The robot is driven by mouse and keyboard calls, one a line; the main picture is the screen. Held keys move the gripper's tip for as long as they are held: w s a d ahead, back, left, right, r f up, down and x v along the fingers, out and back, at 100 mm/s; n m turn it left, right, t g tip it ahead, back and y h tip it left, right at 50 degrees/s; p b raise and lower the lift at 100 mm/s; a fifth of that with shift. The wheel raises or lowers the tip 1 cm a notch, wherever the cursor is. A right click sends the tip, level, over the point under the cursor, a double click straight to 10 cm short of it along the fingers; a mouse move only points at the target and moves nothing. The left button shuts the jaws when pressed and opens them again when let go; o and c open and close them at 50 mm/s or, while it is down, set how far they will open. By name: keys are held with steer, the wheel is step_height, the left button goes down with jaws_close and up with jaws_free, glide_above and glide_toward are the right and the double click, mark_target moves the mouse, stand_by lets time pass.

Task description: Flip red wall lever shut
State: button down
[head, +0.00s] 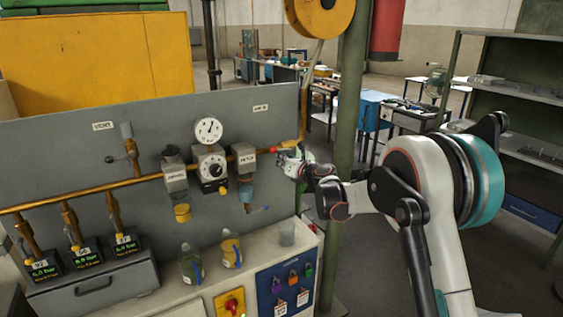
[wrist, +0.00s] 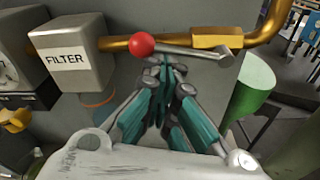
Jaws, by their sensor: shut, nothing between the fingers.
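The red wall lever has a red ball knob (wrist: 141,45) and a grey metal arm (wrist: 190,51) running right to a pivot below a brass valve body (wrist: 217,37). The arm lies nearly along the brass pipe. In the head view the red knob (head: 273,149) shows just left of my gripper (head: 283,160). In the wrist view my gripper (wrist: 165,64) has its fingertips together just below the lever arm, right of the knob. Nothing is held. I cannot tell whether the fingertips touch the arm.
A filter block (wrist: 75,52) stands left of the knob on the same pipe. A green post (head: 349,110) rises close behind my gripper. A gauge (head: 208,130) and a regulator (head: 212,170) sit further left.

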steer(key=w+d+r+m+p, duration=0.2)
steer(key=d+r+p, duration=0.1)
steer(key=r, duration=0.4)
steer(key=shift+d+r+m+y, duration=0.15)
steer(key=shift+r+m+y, duration=0.1)
steer(key=shift+m+y, duration=0.05)
stand_by(0.7)
steer(key=shift+w, duration=0.1)
stand_by(0.5)
